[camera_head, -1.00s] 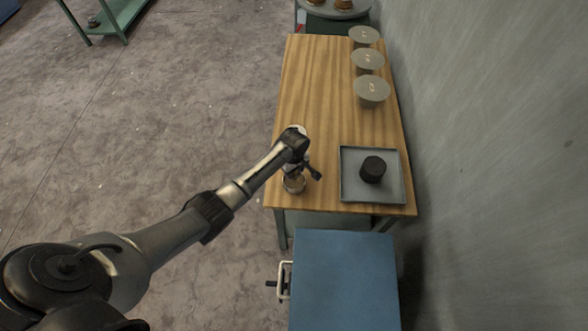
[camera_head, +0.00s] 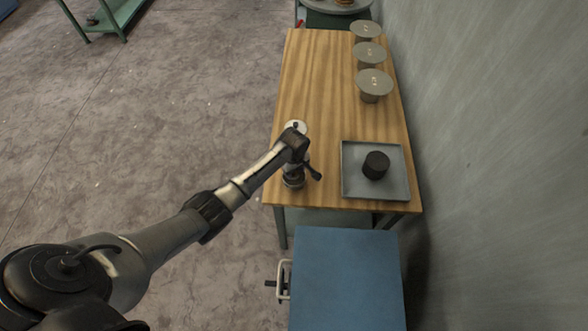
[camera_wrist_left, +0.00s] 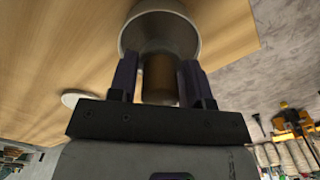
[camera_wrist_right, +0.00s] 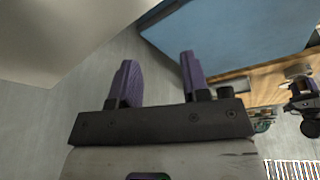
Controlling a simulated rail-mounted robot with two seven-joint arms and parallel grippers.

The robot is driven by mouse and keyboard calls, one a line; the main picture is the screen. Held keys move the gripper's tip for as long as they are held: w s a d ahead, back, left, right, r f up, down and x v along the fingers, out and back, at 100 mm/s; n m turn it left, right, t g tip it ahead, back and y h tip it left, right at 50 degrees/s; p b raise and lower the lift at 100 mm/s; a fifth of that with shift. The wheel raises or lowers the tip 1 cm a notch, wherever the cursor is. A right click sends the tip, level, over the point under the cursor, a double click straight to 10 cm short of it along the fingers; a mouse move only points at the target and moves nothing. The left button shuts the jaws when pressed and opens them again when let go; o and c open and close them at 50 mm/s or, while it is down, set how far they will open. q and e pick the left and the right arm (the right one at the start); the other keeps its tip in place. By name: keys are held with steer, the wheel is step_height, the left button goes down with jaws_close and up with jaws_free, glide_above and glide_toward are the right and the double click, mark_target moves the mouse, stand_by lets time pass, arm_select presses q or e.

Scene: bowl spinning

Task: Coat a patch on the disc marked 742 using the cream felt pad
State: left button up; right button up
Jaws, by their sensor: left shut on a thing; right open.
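My left gripper (camera_head: 294,171) is at the front left corner of the wooden table. In the left wrist view its fingers (camera_wrist_left: 160,82) are shut on a brown cylindrical handle (camera_wrist_left: 159,78) with a grey round flared part (camera_wrist_left: 185,32) beyond it. Whether this piece carries cream felt cannot be seen. A whitish round thing (camera_head: 295,127) shows just behind the left wrist. Three grey discs on stands (camera_head: 366,30) (camera_head: 369,54) (camera_head: 374,82) line the table's right side; their markings are too small to read. My right gripper (camera_wrist_right: 158,82) is open and empty in the right wrist view.
A grey tray (camera_head: 352,187) holding a black cylinder (camera_head: 376,165) sits at the table's front right. The wooden table (camera_head: 322,95) is clear through its middle. A blue surface (camera_head: 345,280) stands in front, and a grey wall (camera_head: 480,150) runs along the right.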

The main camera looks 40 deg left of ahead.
stand_by(0.3)
arm_select(q)
steer(key=shift+f, duration=0.55)
stand_by(0.4)
stand_by(0.6)
steer(key=shift+f, duration=0.1)
stand_by(1.0)
stand_by(0.4)
step_height(320, 180, up, 4)
steer(key=p, duration=0.5)
step_height(320, 180, up, 3)
steer(key=p, duration=0.3)
steer(key=shift+p, duration=0.3)
